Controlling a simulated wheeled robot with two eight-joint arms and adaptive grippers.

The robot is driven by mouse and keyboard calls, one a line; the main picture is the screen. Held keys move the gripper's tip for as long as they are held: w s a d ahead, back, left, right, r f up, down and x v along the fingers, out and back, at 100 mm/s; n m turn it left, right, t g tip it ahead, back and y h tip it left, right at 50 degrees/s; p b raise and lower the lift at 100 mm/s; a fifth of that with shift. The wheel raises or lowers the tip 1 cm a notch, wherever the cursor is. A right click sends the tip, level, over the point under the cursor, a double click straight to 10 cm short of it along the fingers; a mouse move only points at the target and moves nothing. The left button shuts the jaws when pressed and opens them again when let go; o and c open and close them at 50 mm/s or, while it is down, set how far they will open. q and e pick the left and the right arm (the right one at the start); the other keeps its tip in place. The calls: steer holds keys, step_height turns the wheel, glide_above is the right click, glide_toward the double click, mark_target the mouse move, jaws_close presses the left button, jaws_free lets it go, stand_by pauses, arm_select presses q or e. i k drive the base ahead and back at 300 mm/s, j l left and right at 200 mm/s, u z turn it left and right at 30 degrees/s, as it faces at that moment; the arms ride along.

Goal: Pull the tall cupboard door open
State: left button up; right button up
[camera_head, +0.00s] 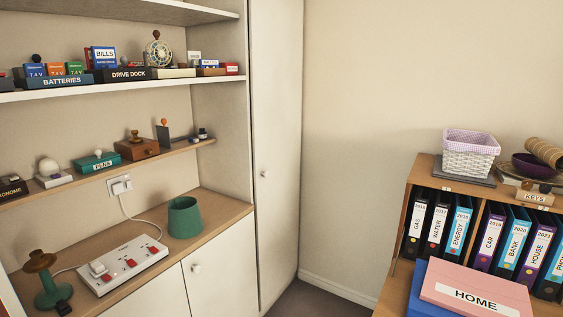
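The tall cupboard door (277,120) is a cream-white panel in the middle of the head view, at the right end of the shelving. It looks shut, flush with its frame. A small round knob (264,174) sits low on its visible part, near the left edge. The door's foot reaches down to the dark floor. Neither of my grippers shows in the view, so nothing is seen touching the door or knob.
A wooden desk top (120,255) with a white power strip (122,262) and green pot (185,218) lies left of the door. A low bookcase (424,172) with binders stands at the right. Some dark floor (318,300) shows between them.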

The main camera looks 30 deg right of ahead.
mark_target(276, 26)
steer(key=i+z, duration=0.1)
steer(key=z, duration=0.65)
steer(key=i+z, duration=0.5)
steer(key=i+j+z, duration=0.15)
steer(key=i+z, duration=0.35)
steer(key=k, duration=0.05)
